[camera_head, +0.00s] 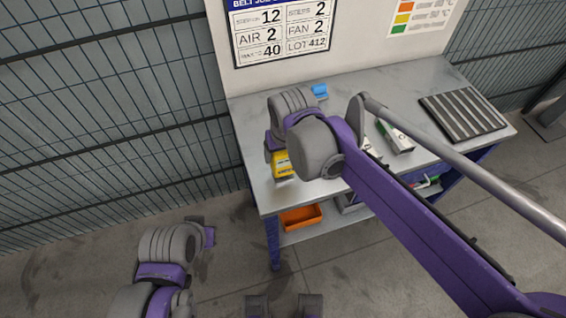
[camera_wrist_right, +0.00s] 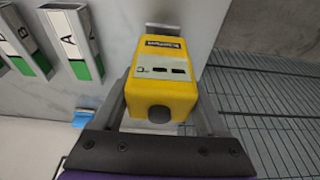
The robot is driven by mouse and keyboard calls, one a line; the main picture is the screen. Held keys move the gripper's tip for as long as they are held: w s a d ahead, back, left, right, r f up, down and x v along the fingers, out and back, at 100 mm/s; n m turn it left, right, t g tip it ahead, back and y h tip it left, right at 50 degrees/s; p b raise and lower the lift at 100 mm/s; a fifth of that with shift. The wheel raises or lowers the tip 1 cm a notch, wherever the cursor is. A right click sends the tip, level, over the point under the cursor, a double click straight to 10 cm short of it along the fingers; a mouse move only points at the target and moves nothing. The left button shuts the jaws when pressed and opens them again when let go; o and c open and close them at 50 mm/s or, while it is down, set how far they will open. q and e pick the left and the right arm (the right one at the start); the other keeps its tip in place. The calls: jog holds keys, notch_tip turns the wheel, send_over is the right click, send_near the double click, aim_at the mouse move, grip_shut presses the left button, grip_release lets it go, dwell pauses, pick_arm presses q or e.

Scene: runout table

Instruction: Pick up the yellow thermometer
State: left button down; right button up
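The yellow thermometer (camera_head: 282,166) is a boxy yellow body with a grey face panel and a dark round knob. In the head view it is at the left part of the bench, partly hidden by my right arm. In the right wrist view the thermometer (camera_wrist_right: 161,90) lies between the two fingers of my right gripper (camera_wrist_right: 165,88), one on each side. The fingers are very close to its sides; I cannot tell whether they press on it. My left gripper (camera_head: 203,231) is low at the left, away from the bench, too small to read.
The grey bench (camera_head: 240,110) also carries a blue item (camera_head: 319,90), white-and-green cases (camera_head: 398,138) and a dark ribbed rack (camera_head: 463,111). An orange bin (camera_head: 300,217) sits on the lower shelf. A wire mesh fence (camera_head: 110,110) stands left of the bench.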

jog(key=c, duration=0.7)
jog(key=shift+o, duration=0.2)
notch_tip(320, 180, up, 10)
jog(key=shift+p, duration=0.45)
jog(key=o, duration=0.9)
jog(key=shift+c, duration=0.2)
jog(key=c, duration=0.7)
pick_arm(q)
jog(key=shift+w+d+r, duration=0.1)
jog(key=shift+w+r, duration=0.05)
jog(key=shift+r, duration=0.4)
pick_arm(e)
jog(key=shift+w, duration=0.1)
